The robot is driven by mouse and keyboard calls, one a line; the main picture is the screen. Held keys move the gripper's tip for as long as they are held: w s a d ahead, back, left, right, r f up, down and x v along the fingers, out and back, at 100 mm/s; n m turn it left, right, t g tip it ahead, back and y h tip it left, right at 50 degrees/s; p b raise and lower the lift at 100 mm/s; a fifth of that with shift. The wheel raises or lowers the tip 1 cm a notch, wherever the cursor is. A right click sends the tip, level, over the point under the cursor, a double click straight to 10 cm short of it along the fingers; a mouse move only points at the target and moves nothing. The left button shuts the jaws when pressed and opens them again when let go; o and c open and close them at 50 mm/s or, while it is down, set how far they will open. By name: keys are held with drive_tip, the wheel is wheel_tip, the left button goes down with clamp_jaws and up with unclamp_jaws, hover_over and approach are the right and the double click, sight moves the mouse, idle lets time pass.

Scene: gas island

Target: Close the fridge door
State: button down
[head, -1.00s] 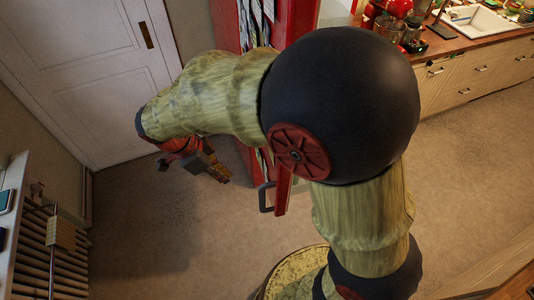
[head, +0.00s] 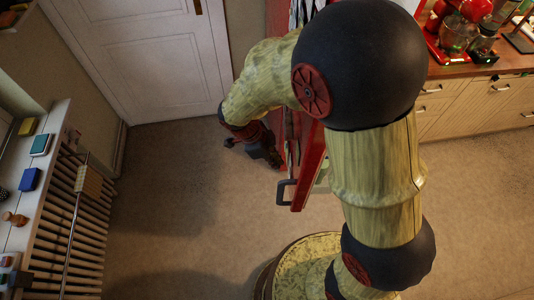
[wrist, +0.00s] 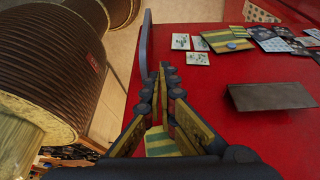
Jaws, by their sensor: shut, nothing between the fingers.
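The red fridge (head: 277,22) stands behind my arm in the head view, which hides much of it. Its red door (head: 311,165) stands open toward me, with a pale strip of the inside showing at its right. A dark grey handle (head: 284,190) sticks out at the door's free edge. My gripper (head: 270,160) is left of the door, on its outer side. In the wrist view the shut, empty fingers (wrist: 166,72) point along the red door front (wrist: 235,100), close to it; contact is unclear. The handle (wrist: 143,50) is just left of the fingertips.
A white door (head: 140,50) is at the back left. A radiator (head: 70,220) under a shelf (head: 40,190) with small items lines the left wall. A wooden counter (head: 480,68) with drawers is at the right. The floor (head: 180,210) left of the fridge door is clear.

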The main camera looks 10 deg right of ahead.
drive_tip(key=d, duration=0.3)
drive_tip(key=shift+s+d+r, duration=0.15)
drive_tip(key=shift+s, duration=0.05)
drive_tip(key=shift+d, duration=0.1)
